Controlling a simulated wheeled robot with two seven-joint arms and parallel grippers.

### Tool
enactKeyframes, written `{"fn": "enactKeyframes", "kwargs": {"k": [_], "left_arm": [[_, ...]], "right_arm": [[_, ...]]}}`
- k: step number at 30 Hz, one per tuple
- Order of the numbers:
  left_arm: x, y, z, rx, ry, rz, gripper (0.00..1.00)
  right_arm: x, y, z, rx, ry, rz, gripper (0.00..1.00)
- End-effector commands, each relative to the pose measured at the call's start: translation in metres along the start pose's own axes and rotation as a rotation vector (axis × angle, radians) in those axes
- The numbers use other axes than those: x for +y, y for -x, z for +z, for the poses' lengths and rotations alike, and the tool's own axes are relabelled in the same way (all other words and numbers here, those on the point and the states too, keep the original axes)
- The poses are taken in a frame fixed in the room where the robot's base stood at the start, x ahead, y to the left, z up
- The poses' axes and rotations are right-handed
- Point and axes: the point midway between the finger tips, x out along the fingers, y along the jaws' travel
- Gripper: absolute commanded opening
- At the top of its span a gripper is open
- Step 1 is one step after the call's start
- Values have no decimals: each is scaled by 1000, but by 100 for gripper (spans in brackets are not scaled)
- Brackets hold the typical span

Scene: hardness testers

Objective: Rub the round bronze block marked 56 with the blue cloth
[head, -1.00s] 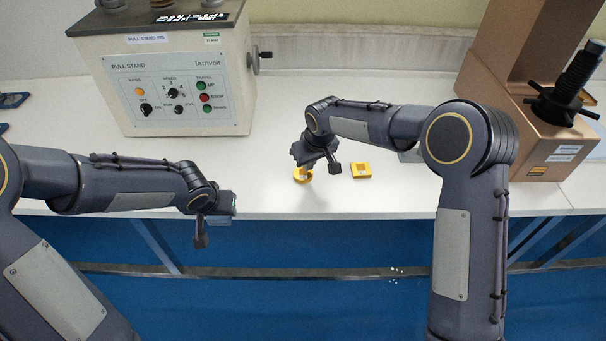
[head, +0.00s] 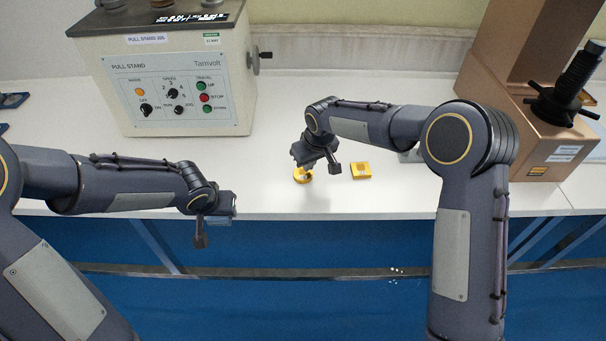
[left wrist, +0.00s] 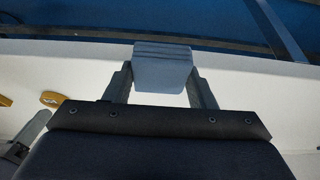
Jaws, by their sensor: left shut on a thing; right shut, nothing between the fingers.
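A round yellow-bronze block (head: 303,179) lies on the white bench in the head view, partly hidden under my right gripper (head: 304,168). No number on it can be read. My right gripper is shut and empty, pointing down at the round block; whether it touches the block I cannot tell. In the left wrist view, my left gripper (left wrist: 160,85) is shut on the folded blue cloth (left wrist: 162,68), which hangs between its fingers. In the head view my left gripper (head: 222,212) is near the bench's front edge, left of the round block, with little of the cloth showing.
A square yellow block (head: 361,171) lies just right of the round one. A pull stand (head: 180,80) stands at the back left, and a brown tester (head: 540,130) at the right. The bench (head: 260,190) is clear between my left gripper and the round block.

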Motion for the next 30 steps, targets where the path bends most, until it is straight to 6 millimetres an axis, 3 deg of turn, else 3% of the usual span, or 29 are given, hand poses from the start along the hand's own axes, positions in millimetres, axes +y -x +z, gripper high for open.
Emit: {"fn": "enactKeyframes", "kwargs": {"k": [30], "left_arm": [[0, -7, 3, 0, 0, 0, 32]], "right_arm": [[0, -9, 3, -1, 0, 0, 0]]}}
